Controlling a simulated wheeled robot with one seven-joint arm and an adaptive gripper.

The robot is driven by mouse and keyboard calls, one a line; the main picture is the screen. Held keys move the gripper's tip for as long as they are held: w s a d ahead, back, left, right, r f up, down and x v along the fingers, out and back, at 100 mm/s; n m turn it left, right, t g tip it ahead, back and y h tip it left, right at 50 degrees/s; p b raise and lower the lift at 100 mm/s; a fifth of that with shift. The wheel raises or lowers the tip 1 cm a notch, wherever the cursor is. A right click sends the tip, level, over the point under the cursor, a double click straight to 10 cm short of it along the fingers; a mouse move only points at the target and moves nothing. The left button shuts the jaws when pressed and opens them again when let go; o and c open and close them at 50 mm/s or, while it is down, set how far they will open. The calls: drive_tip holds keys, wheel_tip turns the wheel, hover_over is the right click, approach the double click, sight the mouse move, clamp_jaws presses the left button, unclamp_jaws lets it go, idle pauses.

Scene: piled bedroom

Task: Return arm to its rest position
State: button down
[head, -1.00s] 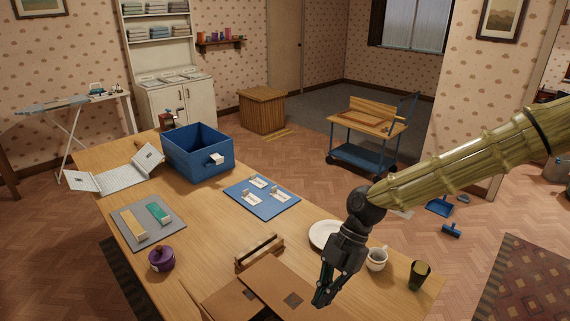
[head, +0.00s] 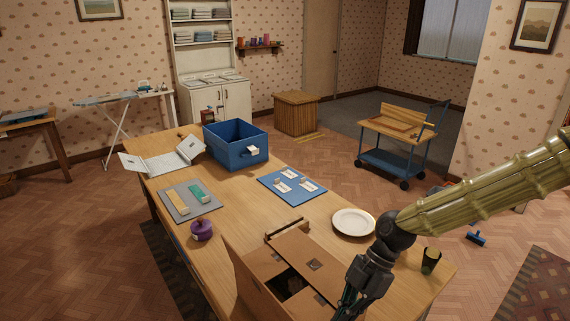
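My gripper (head: 350,304) hangs at the bottom of the head view, at the end of my arm, which comes in from the right. It is in front of the right side of an open cardboard box (head: 256,292). Its fingertips run to the bottom edge of the picture, and I cannot make out the gap between them. No held object shows. The box has its flaps spread, and its inside is dark with something unclear in it.
The wooden table (head: 238,222) bears a blue bin (head: 235,146), a blue board with cards (head: 292,185), a grey mat (head: 190,202), a purple pot (head: 202,230), a white plate (head: 353,222) and a dark cup (head: 430,261). A trolley (head: 392,161) stands behind.

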drive_tip(key=s+f+m, duration=0.2)
drive_tip(key=f+m, duration=0.2)
drive_tip(key=f, duration=0.2)
drive_tip(key=s+a+f+m, duration=0.1)
drive_tip(key=s+f+m, duration=0.2)
drive_tip(key=f, duration=0.3)
drive_tip(key=s+f+m+t, duration=0.1)
drive_tip(key=s+f+m, duration=0.2)
drive_tip(key=f, duration=0.3)
drive_tip(key=shift+a+m, duration=0.3)
drive_tip(key=shift+m, duration=0.6)
drive_tip(key=s+d+f+m+t+h, duration=0.3)
drive_tip(key=s+d+f+m+h, duration=0.2)
drive_tip(key=s+d+f+m, duration=0.7)
wheel_tip(320, 180, down, 8)
drive_tip(key=a+b, duration=0.1)
drive_tip(key=b, duration=0.6)
drive_tip(key=shift+b, duration=0.3)
